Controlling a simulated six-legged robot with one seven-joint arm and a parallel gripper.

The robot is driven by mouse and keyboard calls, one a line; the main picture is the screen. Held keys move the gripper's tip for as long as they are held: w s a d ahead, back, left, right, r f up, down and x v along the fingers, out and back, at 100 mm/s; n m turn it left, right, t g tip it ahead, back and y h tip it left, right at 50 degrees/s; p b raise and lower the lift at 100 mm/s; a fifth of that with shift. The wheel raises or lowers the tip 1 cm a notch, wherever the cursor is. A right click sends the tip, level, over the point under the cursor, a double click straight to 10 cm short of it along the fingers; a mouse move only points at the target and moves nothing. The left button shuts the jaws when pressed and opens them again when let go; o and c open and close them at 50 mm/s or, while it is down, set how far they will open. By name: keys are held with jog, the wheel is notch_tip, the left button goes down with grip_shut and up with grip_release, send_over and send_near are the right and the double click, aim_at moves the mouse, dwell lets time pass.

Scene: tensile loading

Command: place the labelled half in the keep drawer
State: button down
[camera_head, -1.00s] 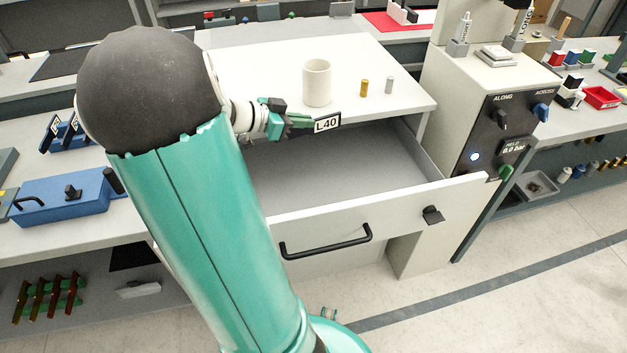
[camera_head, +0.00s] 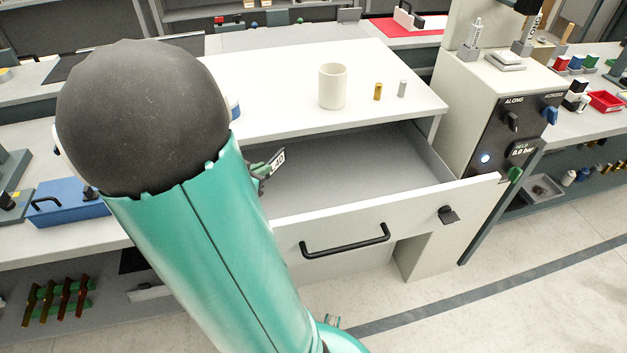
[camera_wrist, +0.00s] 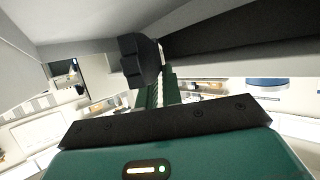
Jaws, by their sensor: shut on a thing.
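The labelled half shows in the head view as a small dark-framed white tag (camera_head: 275,163), tilted, with "40" readable. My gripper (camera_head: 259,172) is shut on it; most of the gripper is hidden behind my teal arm. The tag is over the left part of the open drawer (camera_head: 355,175), whose visible floor is bare grey. I cannot tell its height above the floor. In the wrist view my gripper (camera_wrist: 160,92) shows green fingers beyond its black bar, with a dark block beside them that I cannot identify.
The drawer front (camera_head: 400,210) has a black handle (camera_head: 345,241) and a dark catch (camera_head: 447,215). On the bench top above stand a white cup (camera_head: 332,86), a brass cylinder (camera_head: 378,91) and a grey cylinder (camera_head: 402,88). A control cabinet (camera_head: 490,110) stands at right.

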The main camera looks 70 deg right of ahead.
aim_at(283, 162)
jog(key=x, duration=1)
jog(key=shift+s+d, duration=0.1)
jog(key=d+f, duration=0.2)
jog(key=f, duration=0.1)
jog(key=d+f, duration=0.1)
jog(key=shift+s+d+f, duration=0.3)
jog(key=shift+d+f, duration=0.35)
jog(key=shift+f, duration=1.65)
jog(key=shift+f, duration=0.15)
jog(key=c, duration=1.6)
grip_release()
jog(key=shift+o, duration=0.2)
